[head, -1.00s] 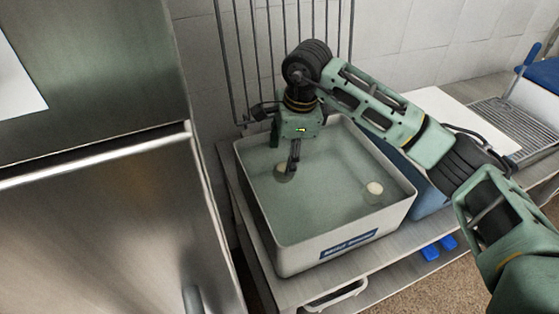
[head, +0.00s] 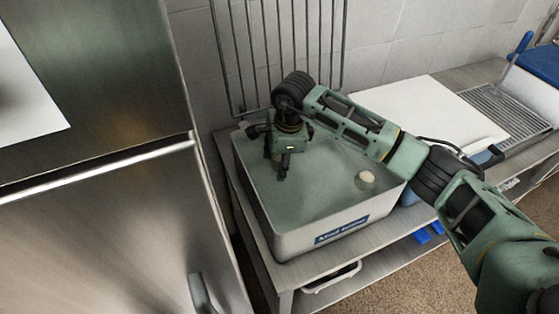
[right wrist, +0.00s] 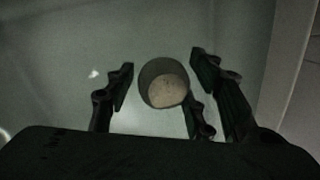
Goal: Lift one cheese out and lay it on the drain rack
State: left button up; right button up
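A grey tub (head: 262,205) of cloudy liquid stands on the metal table. One round, pale cheese (head: 365,180) shows near its right side. My right gripper (head: 282,172) points down into the left part of the tub. In the right wrist view, this gripper (right wrist: 163,72) is open, with a second round cheese (right wrist: 165,92) between its fingers and partly in shadow. I cannot tell whether the fingers touch it. This cheese is hidden behind the gripper in the head view. The drain rack (head: 508,112), a wire grid, lies at the right. My left gripper is out of view.
A white board (head: 430,112) lies between the tub and the rack. A blue-lidded box (head: 540,70) stands at the far right. A wire rack (head: 285,45) is on the wall behind the tub. A steel cabinet (head: 95,210) stands close at the left.

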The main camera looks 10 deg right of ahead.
jog(key=c, duration=0.9)
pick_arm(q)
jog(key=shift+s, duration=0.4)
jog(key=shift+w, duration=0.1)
pick_arm(e)
jog(key=shift+r, duration=0.1)
